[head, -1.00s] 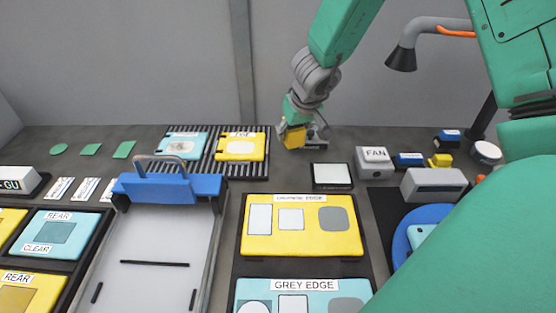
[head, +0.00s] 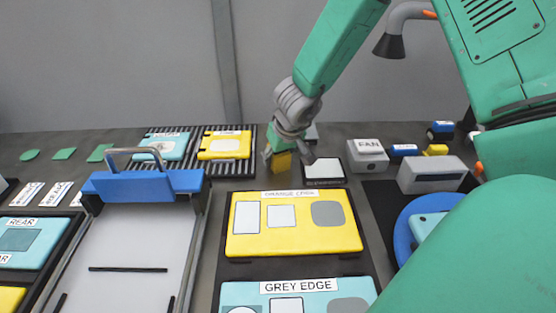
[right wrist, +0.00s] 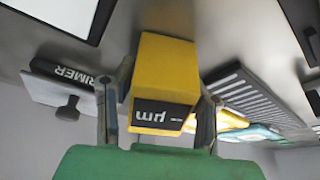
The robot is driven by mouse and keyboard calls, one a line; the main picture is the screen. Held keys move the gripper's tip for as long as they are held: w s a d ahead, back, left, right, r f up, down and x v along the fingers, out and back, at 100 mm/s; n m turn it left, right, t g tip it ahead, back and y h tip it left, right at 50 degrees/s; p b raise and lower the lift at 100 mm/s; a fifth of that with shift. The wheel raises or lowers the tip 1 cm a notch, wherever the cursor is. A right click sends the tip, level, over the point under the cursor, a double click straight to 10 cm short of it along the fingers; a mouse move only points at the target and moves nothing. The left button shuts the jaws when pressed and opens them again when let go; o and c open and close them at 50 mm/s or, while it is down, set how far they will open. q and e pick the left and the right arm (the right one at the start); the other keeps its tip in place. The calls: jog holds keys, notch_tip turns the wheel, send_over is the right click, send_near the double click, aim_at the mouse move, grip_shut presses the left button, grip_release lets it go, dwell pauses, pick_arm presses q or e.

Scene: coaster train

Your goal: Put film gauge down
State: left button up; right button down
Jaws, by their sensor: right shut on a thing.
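The film gauge (head: 281,161) is a small yellow block. In the right wrist view the film gauge (right wrist: 167,68) shows a black face with "µm" lettering, upside down in the picture. My right gripper (head: 279,158) is shut on it, with one finger on each side, as the right wrist view of the gripper (right wrist: 157,112) also shows. In the head view the gauge is at the back of the bench, between the ribbed rack and the small white pad. I cannot tell whether its underside touches the bench. My left gripper is not in view.
A ribbed rack (head: 180,176) holding a blue and a yellow card is left of the gauge. A white pad (head: 324,169) and FAN box (head: 368,155) are right. A yellow panel (head: 292,238) lies in front. A PRIMER-labelled item (right wrist: 68,82) shows in the right wrist view.

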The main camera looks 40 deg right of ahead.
aim_at(281, 154)
jog(key=c, duration=0.9)
grip_release()
jog(key=shift+a, duration=0.2)
jog(key=shift+a+r, duration=0.25)
jog(key=shift+a, duration=0.2)
jog(key=p+v, duration=0.1)
jog(key=v, duration=0.1)
jog(key=p+v, duration=0.1)
jog(key=v, duration=0.1)
jog(key=d+p+v, duration=0.1)
jog(key=shift+s+r, duration=0.1)
jog(key=shift+r, duration=0.35)
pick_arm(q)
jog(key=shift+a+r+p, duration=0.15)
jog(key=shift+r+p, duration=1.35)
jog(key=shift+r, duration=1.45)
pick_arm(e)
jog(key=shift+v, duration=2.9)
